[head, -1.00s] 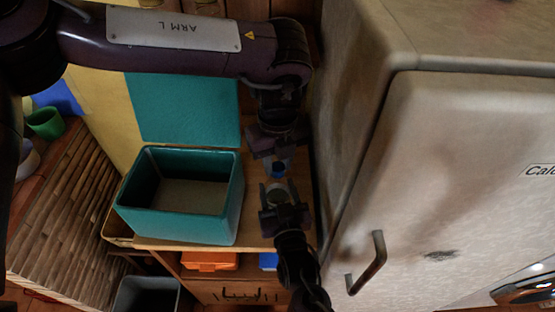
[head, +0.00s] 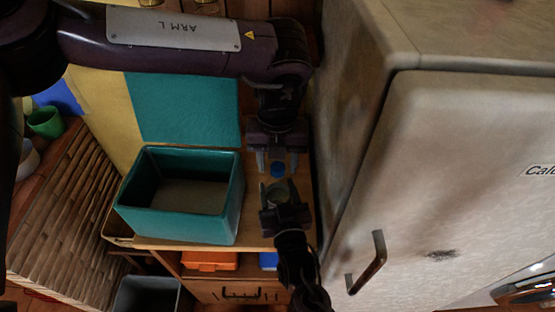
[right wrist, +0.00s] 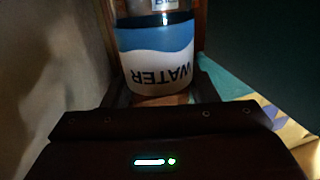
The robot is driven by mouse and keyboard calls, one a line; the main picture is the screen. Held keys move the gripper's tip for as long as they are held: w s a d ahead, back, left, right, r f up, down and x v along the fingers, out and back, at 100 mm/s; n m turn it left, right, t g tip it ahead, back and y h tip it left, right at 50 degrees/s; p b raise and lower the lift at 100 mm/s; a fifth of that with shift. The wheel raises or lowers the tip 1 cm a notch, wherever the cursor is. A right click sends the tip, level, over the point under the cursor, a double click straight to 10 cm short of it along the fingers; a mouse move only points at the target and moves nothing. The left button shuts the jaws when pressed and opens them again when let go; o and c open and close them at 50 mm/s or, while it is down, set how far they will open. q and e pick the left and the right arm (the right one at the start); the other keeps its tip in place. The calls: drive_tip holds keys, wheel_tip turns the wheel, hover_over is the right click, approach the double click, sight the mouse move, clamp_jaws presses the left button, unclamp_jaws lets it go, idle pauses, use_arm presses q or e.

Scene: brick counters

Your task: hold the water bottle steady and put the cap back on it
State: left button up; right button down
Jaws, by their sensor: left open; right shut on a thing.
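The blue cap (head: 278,169) shows between the fingertips of my left gripper (head: 277,163) in the head view. That gripper is open, with its fingers apart on either side of the cap. My right gripper (head: 276,191) is just below it in the picture, shut on the water bottle (head: 274,187), which it mostly hides. In the right wrist view the bottle (right wrist: 158,55) is clear with a blue and white label, its lettering upside down. The cap is not in that view. I cannot tell whether the cap sits squarely on the bottle's mouth.
A teal open box (head: 188,225) stands on the wooden counter left of the grippers, with a teal panel (head: 185,105) behind it. A large pale fridge (head: 440,180) with a handle closes off the right side. An orange item (head: 210,260) lies on the shelf below.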

use_arm(q)
drive_tip(key=shift+r, duration=0.1)
drive_tip(key=shift+r, duration=2.2)
drive_tip(key=shift+c, duration=0.4)
drive_tip(key=shift+r+n, duration=0.4)
drive_tip(key=shift+n, duration=0.2)
wheel_tip(320, 180, up, 3)
drive_tip(key=n, duration=0.4)
drive_tip(key=shift+f, duration=0.15)
drive_tip(key=shift+f, duration=0.1)
drive_tip(key=shift+f, duration=3.95)
